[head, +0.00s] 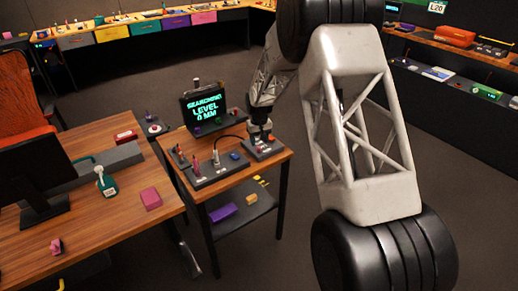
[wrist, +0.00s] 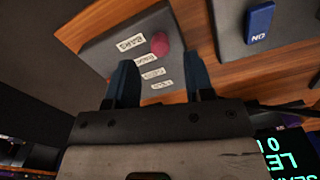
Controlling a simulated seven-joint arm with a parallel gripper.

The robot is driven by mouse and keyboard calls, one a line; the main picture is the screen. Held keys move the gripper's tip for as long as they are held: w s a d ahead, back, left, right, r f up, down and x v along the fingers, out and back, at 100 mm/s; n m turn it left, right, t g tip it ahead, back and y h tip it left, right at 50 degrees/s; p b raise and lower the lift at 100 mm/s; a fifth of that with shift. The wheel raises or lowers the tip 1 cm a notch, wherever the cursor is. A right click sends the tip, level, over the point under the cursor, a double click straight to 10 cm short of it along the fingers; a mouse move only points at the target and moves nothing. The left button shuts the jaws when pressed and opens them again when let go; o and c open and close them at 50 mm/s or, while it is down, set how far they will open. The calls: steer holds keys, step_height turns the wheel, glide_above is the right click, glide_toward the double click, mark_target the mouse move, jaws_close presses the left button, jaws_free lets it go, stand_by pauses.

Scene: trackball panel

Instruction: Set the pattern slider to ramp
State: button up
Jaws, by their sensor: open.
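The pattern slider's pinkish-red knob (wrist: 160,43) stands on a dark grey panel (wrist: 107,50) in the wrist view. It sits beside the label end marked BARS (wrist: 130,43). Several white labels run in a row down the panel towards my gripper; those below BARS are too blurred to read surely. My gripper (wrist: 160,82) is open, with its two dark fingers apart and nothing between them. In the head view my gripper (head: 260,137) is low over the dark panel (head: 270,153) at the small table's right side and hides most of the knob.
A blue switch (wrist: 259,22) stands on a neighbouring panel. A monitor (head: 207,108) reads SEARCHING LEVEL 0 MM at the table's back. Panels with upright levers (head: 216,160) stand left of my gripper. A cable (head: 231,137) runs behind them.

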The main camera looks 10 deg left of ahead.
mark_target(259, 147)
steer(key=shift+f, duration=2.35)
steer(key=shift+c, duration=0.3)
jaws_close()
